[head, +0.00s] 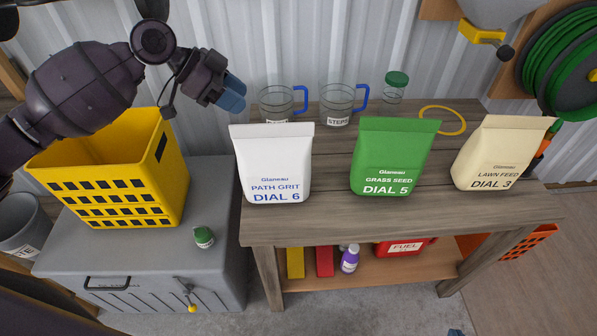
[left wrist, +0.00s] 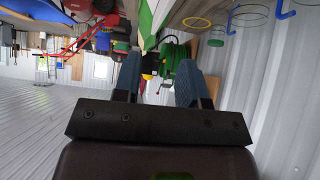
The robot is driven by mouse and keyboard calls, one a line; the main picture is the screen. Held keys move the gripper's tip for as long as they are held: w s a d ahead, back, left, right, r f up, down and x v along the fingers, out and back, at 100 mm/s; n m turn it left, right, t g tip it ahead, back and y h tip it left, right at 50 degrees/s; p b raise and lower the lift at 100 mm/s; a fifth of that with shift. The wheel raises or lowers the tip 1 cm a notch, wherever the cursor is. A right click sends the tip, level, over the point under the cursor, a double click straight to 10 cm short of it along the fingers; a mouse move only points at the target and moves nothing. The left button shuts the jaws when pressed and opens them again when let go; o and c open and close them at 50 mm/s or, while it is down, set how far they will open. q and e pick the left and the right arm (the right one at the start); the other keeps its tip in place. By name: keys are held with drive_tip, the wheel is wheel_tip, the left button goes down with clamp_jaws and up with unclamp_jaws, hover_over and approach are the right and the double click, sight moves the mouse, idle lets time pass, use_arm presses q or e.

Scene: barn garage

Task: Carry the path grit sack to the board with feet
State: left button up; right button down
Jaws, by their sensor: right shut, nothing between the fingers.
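The path grit sack (head: 273,165) is white with blue lettering and "DIAL 6". It stands upright at the left end of the wooden bench in the head view. My left gripper (head: 232,95) is above and slightly left of the sack's top, apart from it. Its blue fingers are spread and empty in the left wrist view (left wrist: 158,82). Only a small blue tip of my right gripper (head: 455,332) shows at the bottom edge of the head view; it is shut and empty. I cannot make out a board with feet.
The green grass seed sack (head: 396,160) and cream lawn feed sack (head: 500,155) stand to the right on the bench (head: 330,222). Glass mugs (head: 340,103) and a jar (head: 393,95) are behind. A yellow crate (head: 120,170) and green-lidded pot (head: 204,237) stand on the grey chest.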

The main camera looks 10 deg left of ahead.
sight(269, 124)
use_arm(q)
drive_tip(key=shift+s+a+f+m, duration=0.15)
drive_tip(key=shift+s+f+m, duration=0.1)
drive_tip(key=shift+f+m, duration=0.2)
drive_tip(key=x, duration=0.5)
drive_tip(key=shift+f, duration=0.1)
drive_tip(key=x, duration=0.5)
drive_tip(key=shift+w+a+f+b, duration=0.1)
drive_tip(key=shift+w+a+b, duration=0.05)
drive_tip(key=shift+b, duration=0.15)
drive_tip(key=shift+c, duration=0.3)
clamp_jaws()
